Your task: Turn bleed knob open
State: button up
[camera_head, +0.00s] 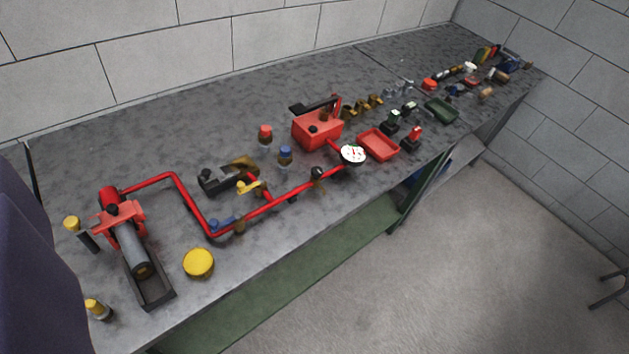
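A red pipe (288,198) runs along the grey bench from a red-topped pump with a grey cylinder (131,243) to a round white gauge (353,154) near a red box with a black lever (318,129). On or beside the pipe are a small black knob (317,173), a yellow handle (249,187) and a blue handle (221,223). A small dark knob (313,128) shows on the red box. I cannot tell which of these is the bleed knob, or its setting. My gripper is not in view.
The bench (90,150) stands against a block wall. A yellow disc (198,263) lies near its front edge. A red tray (378,144), a green tray (441,110) and several bottles and tools fill the right part. Open floor (450,270) lies in front.

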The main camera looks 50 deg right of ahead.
aim_at(317, 172)
jog(key=i+l+z, duration=0.2)
jog(key=i+z, duration=0.15)
jog(key=i+l+z, duration=0.1)
jog(key=i+z, duration=0.2)
jog(key=i, duration=0.2)
